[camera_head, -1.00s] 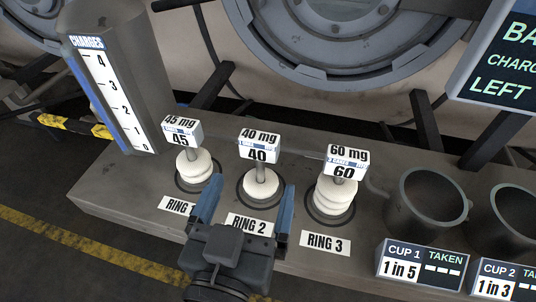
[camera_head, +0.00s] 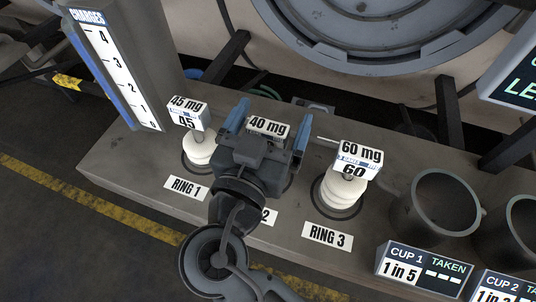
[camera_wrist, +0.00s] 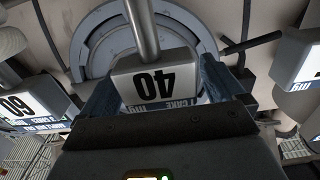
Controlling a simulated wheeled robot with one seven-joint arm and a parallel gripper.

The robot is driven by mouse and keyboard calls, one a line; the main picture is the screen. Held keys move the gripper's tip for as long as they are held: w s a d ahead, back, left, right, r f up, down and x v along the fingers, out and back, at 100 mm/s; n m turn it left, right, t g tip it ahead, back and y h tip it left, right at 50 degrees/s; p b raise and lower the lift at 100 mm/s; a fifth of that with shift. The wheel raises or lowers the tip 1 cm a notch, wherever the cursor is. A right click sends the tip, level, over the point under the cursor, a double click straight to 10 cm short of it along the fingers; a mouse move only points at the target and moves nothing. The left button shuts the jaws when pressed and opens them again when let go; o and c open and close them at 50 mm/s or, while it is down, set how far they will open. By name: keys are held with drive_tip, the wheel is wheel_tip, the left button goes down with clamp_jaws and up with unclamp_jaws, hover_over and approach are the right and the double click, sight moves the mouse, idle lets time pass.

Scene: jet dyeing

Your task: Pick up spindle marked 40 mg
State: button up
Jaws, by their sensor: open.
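The spindle marked 40 mg (camera_head: 268,127) stands at ring 2, between the 45 and 60 spindles. In the head view only its white label block shows; my gripper hides its lower part. In the wrist view its block, reading 40 (camera_wrist: 155,84), appears upside down with a grey rod (camera_wrist: 141,28) joined to it. My gripper (camera_head: 268,120) is open, with one blue finger on each side of the block. The block sits between the fingers in the wrist view; I cannot tell whether they touch it.
The 45 mg spindle (camera_head: 187,115) stands close on the left, and the 60 mg spindle (camera_head: 357,160) on the right, both with white discs. Dark cups (camera_head: 434,205) stand further right. A charges gauge (camera_head: 115,75) rises at the back left.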

drive_tip(key=shift+w, duration=0.2)
drive_tip(key=c, duration=1.6)
